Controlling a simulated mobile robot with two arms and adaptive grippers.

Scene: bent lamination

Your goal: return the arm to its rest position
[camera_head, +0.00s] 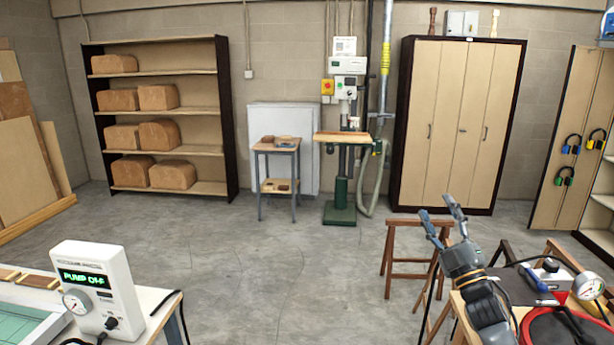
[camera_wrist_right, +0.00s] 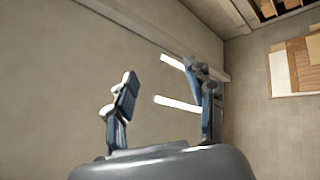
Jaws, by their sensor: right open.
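My right gripper (camera_head: 441,219) is raised at the right of the head view, above the edge of a wooden work table. Its two fingers are spread apart with nothing between them. My left gripper is in neither view.
At the right, a pressure gauge (camera_head: 588,285) and a red ring (camera_head: 563,325) lie near my right arm. A wooden trestle (camera_head: 410,258) stands behind it. The middle floor (camera_head: 270,270) is clear.

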